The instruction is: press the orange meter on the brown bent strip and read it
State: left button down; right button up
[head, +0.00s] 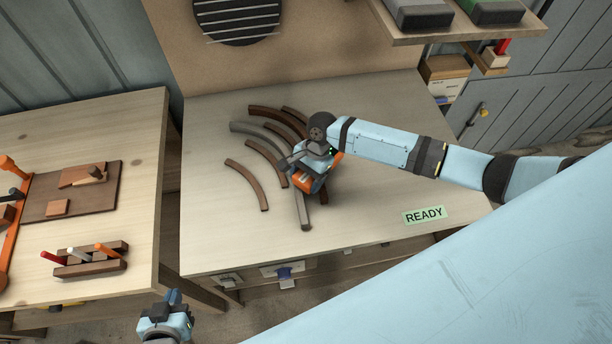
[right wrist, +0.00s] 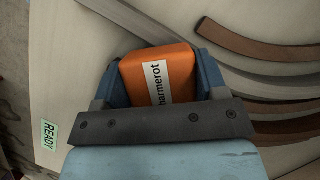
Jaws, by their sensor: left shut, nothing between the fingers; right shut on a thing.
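Several bent strips lie fanned on the pale workbench. A brown bent strip (head: 247,184) lies nearest the front left, and it also shows in the right wrist view (right wrist: 255,50). A grey strip (head: 258,137) and darker brown strips (head: 275,113) curve beside it. My right gripper (head: 308,178) is shut on the orange meter (head: 304,184), over the near ends of the strips. In the right wrist view the meter (right wrist: 158,75) sits between blue fingers, with a white label reading "harmerot". I cannot tell whether it touches a strip. My left gripper (head: 173,297) is shut and empty, low in front of the benches.
A green READY card (head: 424,214) lies at the workbench's front right. A second bench (head: 135,150) at left holds a board (head: 70,192) and a wooden rack (head: 90,260) with tools. A shelf (head: 450,28) with grey boxes hangs at the back right. The workbench's left front is clear.

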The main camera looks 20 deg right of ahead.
jog(key=shift+s+f+p, duration=0.1)
jog(key=shift+f+p, duration=0.05)
jog(key=shift+p, duration=0.35)
dwell(1.6)
notch_tip(320, 180, up, 3)
jog(key=p, duration=0.3)
jog(key=shift+f, duration=0.1)
jog(key=shift+r+p, duration=0.95)
jog(key=shift+r, duration=1.25)
